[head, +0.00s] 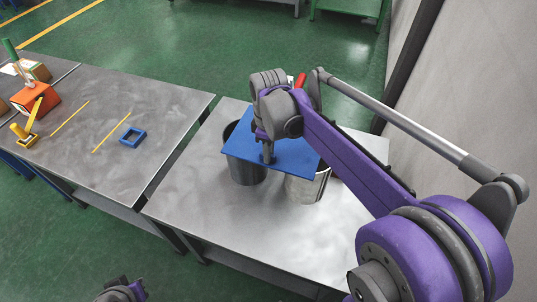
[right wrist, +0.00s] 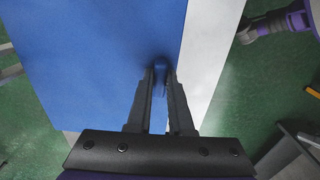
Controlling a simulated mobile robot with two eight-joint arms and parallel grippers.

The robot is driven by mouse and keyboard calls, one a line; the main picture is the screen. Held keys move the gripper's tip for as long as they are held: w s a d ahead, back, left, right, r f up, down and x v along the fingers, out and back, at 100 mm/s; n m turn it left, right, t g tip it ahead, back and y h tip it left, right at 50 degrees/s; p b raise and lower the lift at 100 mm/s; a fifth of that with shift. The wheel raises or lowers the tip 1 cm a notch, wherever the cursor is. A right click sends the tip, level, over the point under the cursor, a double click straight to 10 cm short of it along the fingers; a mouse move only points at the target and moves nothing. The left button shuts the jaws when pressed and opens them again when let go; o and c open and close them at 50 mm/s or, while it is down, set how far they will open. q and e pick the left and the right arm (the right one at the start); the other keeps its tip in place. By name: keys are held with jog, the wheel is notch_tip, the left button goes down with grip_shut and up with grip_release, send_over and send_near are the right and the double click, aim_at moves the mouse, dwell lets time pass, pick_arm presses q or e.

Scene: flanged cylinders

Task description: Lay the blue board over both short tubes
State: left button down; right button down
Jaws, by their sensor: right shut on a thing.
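The blue board (head: 290,153) is flat, roughly level, and spans over the tops of two short tubes. The dark grey tube (head: 247,173) is under its left part, with some rim showing at the left. The silver tube (head: 307,188) is under its right part, with some rim showing at the right. My right gripper (head: 267,158) is shut on a small blue knob on the board; the right wrist view shows the fingers (right wrist: 161,80) around it. I cannot tell whether the board touches both rims. A piece of my left arm shows at the bottom edge; its fingers are not clear.
Both tubes stand on a grey metal table (head: 190,200). A red object (head: 300,80) shows partly behind my right arm. A second table at the left holds a blue square frame (head: 133,138), two yellow strips and an orange block (head: 36,98). The near left of the tube table is clear.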

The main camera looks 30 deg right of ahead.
jog(key=shift+f, duration=0.9)
jog(key=shift+f, duration=0.15)
jog(key=c, duration=0.8)
grip_release()
